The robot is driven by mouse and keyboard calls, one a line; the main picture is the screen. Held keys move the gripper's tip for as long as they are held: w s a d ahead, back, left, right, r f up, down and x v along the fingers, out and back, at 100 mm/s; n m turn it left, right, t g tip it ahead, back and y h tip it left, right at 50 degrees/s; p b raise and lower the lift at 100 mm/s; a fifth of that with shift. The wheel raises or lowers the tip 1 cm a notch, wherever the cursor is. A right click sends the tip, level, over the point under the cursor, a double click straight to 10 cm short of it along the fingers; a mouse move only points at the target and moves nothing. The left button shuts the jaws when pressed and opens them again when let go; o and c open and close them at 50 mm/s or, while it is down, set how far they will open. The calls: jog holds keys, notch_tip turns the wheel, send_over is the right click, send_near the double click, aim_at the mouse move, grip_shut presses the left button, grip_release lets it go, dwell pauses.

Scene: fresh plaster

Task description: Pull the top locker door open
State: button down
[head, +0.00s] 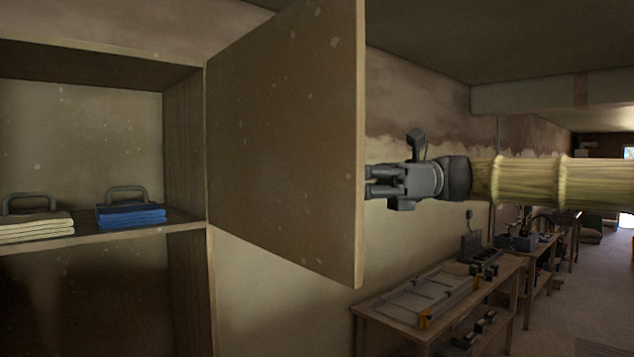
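The top locker door (285,140) stands swung well open on its hinge side at the right of the locker (185,140). Its inner face is toward the head camera, and its outer face is hidden. My gripper (368,181) is at the right of the door's free edge, pointing left. Its fingertips are close to that edge, partly beyond it; I cannot tell whether they touch the door. The door handle is not visible. The gap between the fingers is too small to judge.
Inside the locker, a cream folded stack (36,228) and a blue folded stack (131,215) lie on the shelf (100,237), with grey handle-shaped items behind. A workbench (400,330) with a tray and tools stands below my arm at the right. Open floor (580,290) lies farther right.

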jog(key=shift+w+d, duration=0.1)
jog(key=shift+d, duration=0.05)
jog(key=c, duration=1.5)
grip_release()
jog(key=shift+d, duration=0.1)
jog(key=shift+o, duration=0.2)
jog(key=v, duration=1.2)
jog(key=shift+f, duration=0.15)
